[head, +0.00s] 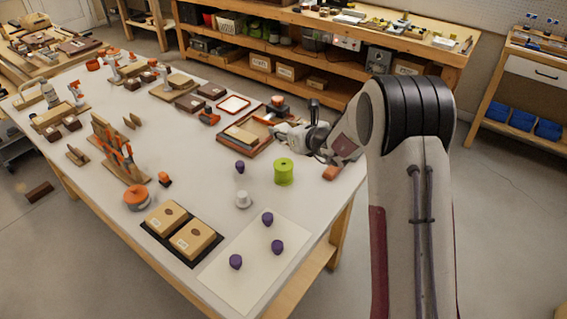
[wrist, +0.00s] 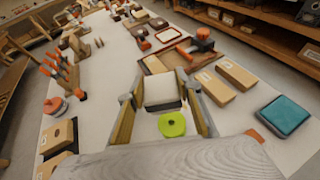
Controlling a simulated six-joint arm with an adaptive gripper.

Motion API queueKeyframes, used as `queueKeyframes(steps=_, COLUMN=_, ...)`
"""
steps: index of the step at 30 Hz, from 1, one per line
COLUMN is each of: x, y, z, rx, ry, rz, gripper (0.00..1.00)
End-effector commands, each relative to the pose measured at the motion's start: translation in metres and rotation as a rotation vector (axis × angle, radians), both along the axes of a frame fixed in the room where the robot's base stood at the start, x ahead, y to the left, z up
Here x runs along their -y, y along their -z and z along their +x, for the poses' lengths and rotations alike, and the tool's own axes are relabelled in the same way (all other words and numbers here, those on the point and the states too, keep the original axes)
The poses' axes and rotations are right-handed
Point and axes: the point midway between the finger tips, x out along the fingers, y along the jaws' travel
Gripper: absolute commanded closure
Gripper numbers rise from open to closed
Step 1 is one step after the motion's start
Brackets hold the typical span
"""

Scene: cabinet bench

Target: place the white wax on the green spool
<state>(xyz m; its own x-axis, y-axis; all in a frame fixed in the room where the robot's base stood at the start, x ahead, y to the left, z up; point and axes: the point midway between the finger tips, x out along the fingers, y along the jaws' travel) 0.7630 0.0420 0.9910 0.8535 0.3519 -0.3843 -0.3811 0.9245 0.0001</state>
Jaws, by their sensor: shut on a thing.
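The white wax (wrist: 160,90), a pale block with a dark lower edge, is between the fingertips of my gripper (wrist: 162,97) in the wrist view. My gripper is shut on it. In the head view my gripper (head: 287,130) is at the right side of the bench, and the wax is hard to make out there. The green spool (head: 284,172) stands upright on the bench, below my gripper in the picture. In the wrist view the green spool (wrist: 172,124) shows between the fingers, just below the wax in the picture and apart from it.
A small white knob-like piece (head: 243,200) and a purple piece (head: 240,167) stand left of the spool. More purple pieces are on a pale sheet (head: 225,283) in front. A brown tray (head: 228,146) with wooden blocks is behind. A teal pad (wrist: 284,115) lies at the right.

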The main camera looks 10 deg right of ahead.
Motion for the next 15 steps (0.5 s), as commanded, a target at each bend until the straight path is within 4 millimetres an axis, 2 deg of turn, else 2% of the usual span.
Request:
queueKeyframes(steps=5, x=0.0, y=0.011, z=0.0, rx=-0.001, ry=-0.001, rz=0.001, gripper=0.88)
queueKeyframes(steps=15, x=0.0, y=0.054, z=0.0, rx=-0.001, ry=0.0, rz=0.0, gripper=0.88)
